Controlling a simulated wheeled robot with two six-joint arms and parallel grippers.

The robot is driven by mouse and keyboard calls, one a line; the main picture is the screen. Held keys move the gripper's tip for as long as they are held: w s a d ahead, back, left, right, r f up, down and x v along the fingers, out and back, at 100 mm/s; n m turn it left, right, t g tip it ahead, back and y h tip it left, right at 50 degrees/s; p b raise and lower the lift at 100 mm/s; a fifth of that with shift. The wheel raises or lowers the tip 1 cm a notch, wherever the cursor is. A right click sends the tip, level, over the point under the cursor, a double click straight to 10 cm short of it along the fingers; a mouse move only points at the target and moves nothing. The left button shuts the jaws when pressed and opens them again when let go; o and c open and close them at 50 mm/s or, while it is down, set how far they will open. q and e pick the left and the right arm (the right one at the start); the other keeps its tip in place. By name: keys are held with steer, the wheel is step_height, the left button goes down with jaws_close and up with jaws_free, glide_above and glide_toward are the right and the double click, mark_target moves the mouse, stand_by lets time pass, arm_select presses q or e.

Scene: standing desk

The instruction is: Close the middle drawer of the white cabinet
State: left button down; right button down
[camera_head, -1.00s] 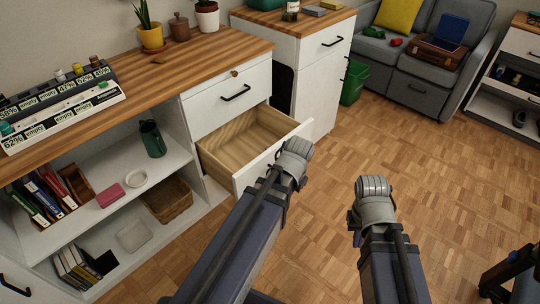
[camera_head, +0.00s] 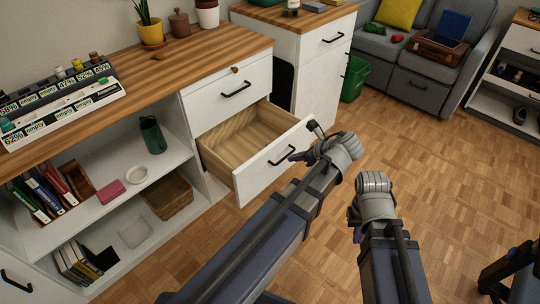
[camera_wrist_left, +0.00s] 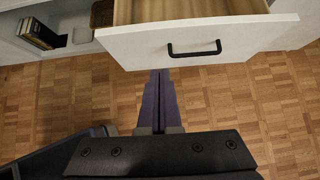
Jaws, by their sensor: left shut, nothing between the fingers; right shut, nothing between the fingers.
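The white cabinet (camera_head: 204,113) has a closed top drawer and, below it, an open middle drawer (camera_head: 241,186) with a black bar handle (camera_head: 281,155). The middle drawer's wooden inside looks empty. In the left wrist view the drawer front (camera_wrist_left: 245,38) and its handle (camera_wrist_left: 194,49) are at the top. My left gripper (camera_head: 305,148) is shut and empty, beside the right part of the drawer front. Its paired fingers (camera_wrist_left: 159,85) point at the front's lower edge; I cannot tell whether they touch. My right gripper (camera_head: 353,212) is shut and empty, farther right over the floor.
Open shelves (camera_head: 110,190) with books, a basket and a green jug stand left of the drawers. A second white cabinet (camera_head: 318,75) and a green bin (camera_head: 354,80) stand behind. The parquet floor (camera_head: 440,165) to the right is clear.

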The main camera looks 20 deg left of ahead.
mark_target(264, 156)
arm_select(q)
steer(key=b+x, duration=0.2)
steer(key=x, duration=0.2)
steer(key=a+r+b+x, duration=0.1)
steer(key=b+x, duration=0.1)
steer(key=x, duration=0.2)
steer(key=b+x, duration=0.3)
steer(key=x, duration=0.1)
steer(key=shift+w+a+r, duration=0.2)
steer(key=shift+w+a, duration=0.05)
steer(key=shift+w, duration=0.05)
steer(key=shift+w+a, duration=0.2)
steer(key=shift+a, duration=0.35)
steer(key=w+a, duration=0.3)
steer(key=a, duration=0.6)
steer(key=w+a, duration=0.4)
steer(key=a, duration=0.6)
steer(key=shift+a, duration=0.3)
steer(key=shift+d, duration=0.1)
